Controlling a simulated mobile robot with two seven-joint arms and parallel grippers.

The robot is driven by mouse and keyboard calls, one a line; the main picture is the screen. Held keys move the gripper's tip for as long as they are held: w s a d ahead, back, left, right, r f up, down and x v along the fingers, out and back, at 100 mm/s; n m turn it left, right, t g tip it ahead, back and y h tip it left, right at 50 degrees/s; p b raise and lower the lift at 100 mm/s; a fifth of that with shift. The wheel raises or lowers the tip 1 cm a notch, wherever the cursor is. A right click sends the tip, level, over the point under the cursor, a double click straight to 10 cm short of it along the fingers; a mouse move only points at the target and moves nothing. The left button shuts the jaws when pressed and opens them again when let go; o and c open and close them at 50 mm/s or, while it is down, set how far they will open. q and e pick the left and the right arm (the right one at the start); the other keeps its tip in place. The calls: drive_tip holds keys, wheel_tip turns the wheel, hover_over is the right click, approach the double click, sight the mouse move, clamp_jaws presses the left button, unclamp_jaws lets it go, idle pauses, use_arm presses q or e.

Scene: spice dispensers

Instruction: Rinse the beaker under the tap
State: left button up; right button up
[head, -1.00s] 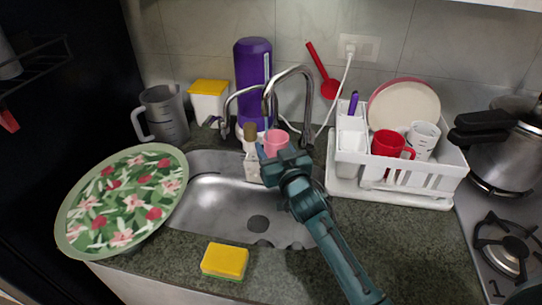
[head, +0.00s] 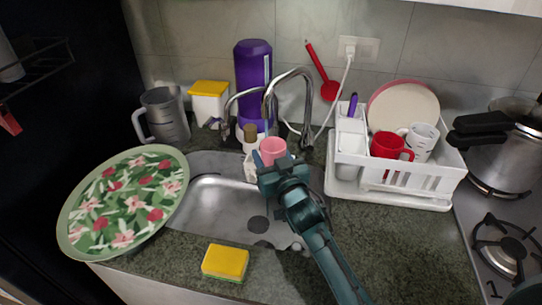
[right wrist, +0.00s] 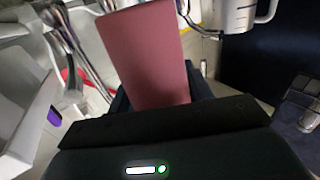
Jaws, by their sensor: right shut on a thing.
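My right gripper (head: 273,166) is shut on a pink beaker (head: 273,149) and holds it over the back part of the sink (head: 215,200). The beaker looks roughly upright in the head view, its lower part hidden by the gripper. It fills the middle of the right wrist view (right wrist: 147,55). The large curved chrome tap (head: 311,95) stands behind the sink. Its spout end shows just above the beaker in the head view; I cannot tell whether they line up in depth. No water is visible. My left gripper is not in view.
A bottle (head: 250,138) stands close behind the beaker. A purple dispenser (head: 252,80) is beside the tap. A white dish rack (head: 430,180) stands right of the sink, a floral tray (head: 75,235) overlaps its left side. A yellow sponge (head: 225,261) lies in front.

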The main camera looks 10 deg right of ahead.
drive_tip(key=shift+s+d+p, duration=0.15)
drive_tip(key=shift+s+p, duration=0.25)
drive_tip(key=shift+s, duration=1.3)
drive_tip(key=s, duration=0.2)
drive_tip(key=shift+s+d, duration=0.1)
drive_tip(key=shift+s, duration=0.25)
drive_tip(key=shift+s+r, duration=0.1)
drive_tip(key=s+r, duration=0.4)
drive_tip(key=shift+s+d, duration=0.2)
drive_tip(key=shift+s, duration=0.2)
